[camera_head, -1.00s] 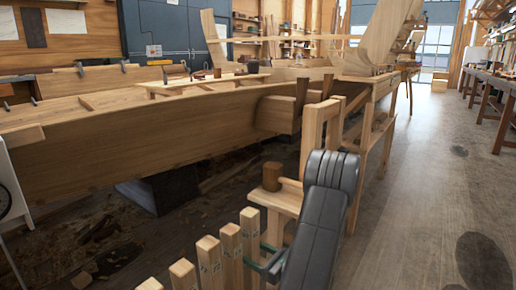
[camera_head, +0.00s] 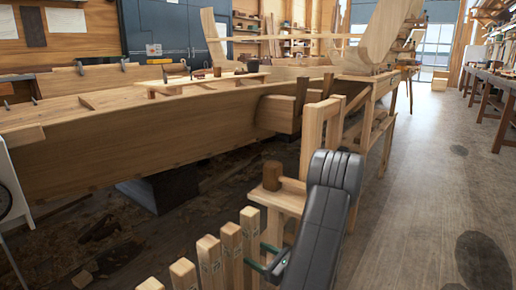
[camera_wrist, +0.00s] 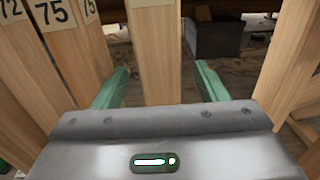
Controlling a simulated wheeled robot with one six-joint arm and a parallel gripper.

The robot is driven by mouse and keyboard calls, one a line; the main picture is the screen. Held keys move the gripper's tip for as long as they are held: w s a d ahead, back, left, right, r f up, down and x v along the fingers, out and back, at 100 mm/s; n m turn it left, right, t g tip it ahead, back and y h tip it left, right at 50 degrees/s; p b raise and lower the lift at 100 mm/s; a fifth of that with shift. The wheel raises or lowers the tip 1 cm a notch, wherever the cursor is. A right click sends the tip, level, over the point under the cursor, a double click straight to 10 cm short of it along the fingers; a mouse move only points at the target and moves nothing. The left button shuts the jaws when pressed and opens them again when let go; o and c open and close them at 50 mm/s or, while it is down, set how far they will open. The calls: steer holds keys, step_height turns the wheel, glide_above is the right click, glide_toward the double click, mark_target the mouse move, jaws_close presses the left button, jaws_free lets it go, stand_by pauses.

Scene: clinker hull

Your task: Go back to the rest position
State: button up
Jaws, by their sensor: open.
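My gripper (camera_head: 264,264) is low beside the right end of a row of upright wooden stakes (camera_head: 209,262) in the head view. In the wrist view my gripper (camera_wrist: 162,72) has its two green fingers wide apart. A pale wooden upright (camera_wrist: 153,60) shows in the gap between them, with clear space to both fingers. I cannot tell how far it reaches between them. Its lower part is hidden behind the gripper body. Numbered stakes (camera_wrist: 75,65) stand left of the fingers, with labels such as 75 and 72.
A wooden stand (camera_head: 282,200) with a brown mallet (camera_head: 272,175) is close behind my gripper. The long clinker hull (camera_head: 150,150) fills the left and middle. A slanted wooden piece (camera_wrist: 290,60) is near the right finger. Open floor (camera_head: 430,200) lies to the right.

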mark_target(245, 223)
steer(key=b+x, duration=0.1)
steer(key=x, duration=0.4)
steer(key=shift+a+f, duration=0.1)
steer(key=shift+a, duration=0.1)
step_height(245, 223, up, 8)
steer(key=shift+w+r+p, duration=0.15)
steer(key=shift+r+p, duration=0.05)
steer(key=shift+p, duration=0.55)
steer(key=shift+r+p, duration=0.65)
steer(key=shift+r, duration=0.35)
